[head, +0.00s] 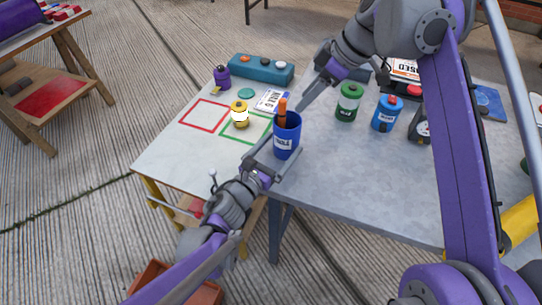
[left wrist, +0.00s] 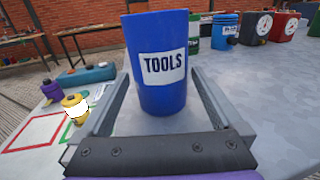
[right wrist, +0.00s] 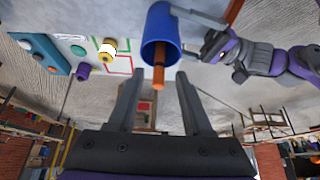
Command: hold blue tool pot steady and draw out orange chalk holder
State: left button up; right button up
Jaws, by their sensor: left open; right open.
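The blue tool pot (head: 287,140), labelled TOOLS, stands upright on the grey table. The orange chalk holder (head: 282,110) sticks up out of its mouth. My left gripper (head: 273,153) is open, low at the pot, with a finger on each side; in the left wrist view the pot (left wrist: 160,90) stands between the fingers with gaps visible. My right gripper (head: 302,108) is open and empty, just above and right of the chalk holder. In the right wrist view the chalk holder (right wrist: 158,76) lies ahead, in line with the gap between the fingers. The left wrist view does not show it.
A green pot (head: 348,102) and a blue canister (head: 386,114) stand right of the tool pot. A yellow jar (head: 240,114), a purple jar (head: 222,77) and a teal box (head: 262,68) stand to the left. The grey table's front (head: 350,190) is clear.

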aim_at(282, 102)
pick_arm(q)
jog(key=shift+w+d, duration=0.25)
jog(key=shift+w, duration=0.05)
jog(key=shift+c, duration=0.3)
jog(key=c, duration=1.4)
pick_arm(e)
jog(key=shift+o, duration=0.7)
jog(key=shift+a, duration=0.15)
jog(key=a+t+y, duration=0.1)
jog(key=w+a+t+y, duration=0.1)
jog(key=a, duration=0.1)
jog(key=a+f+t+y, duration=0.1)
jog(key=shift+w+a+m+y, duration=0.3)
jog(key=shift+w, duration=0.05)
jog(key=shift+a+f+m+t+y, duration=0.15)
jog(key=shift+a+m+t+y, duration=0.15)
jog(key=shift+t+y, duration=0.3)
jog(key=shift+s+f+m+t+y, duration=0.3)
jog(key=shift+m+t+y, duration=0.1)
jog(key=shift+t, duration=0.5)
jog(key=s+d+f+m+t, duration=0.4)
jog(key=s+d+m+t, duration=0.1)
jog(key=s+t, duration=0.15)
jog(key=x, duration=1.1)
jog(key=shift+w+h, duration=0.4)
jog(key=shift+w, duration=0.1)
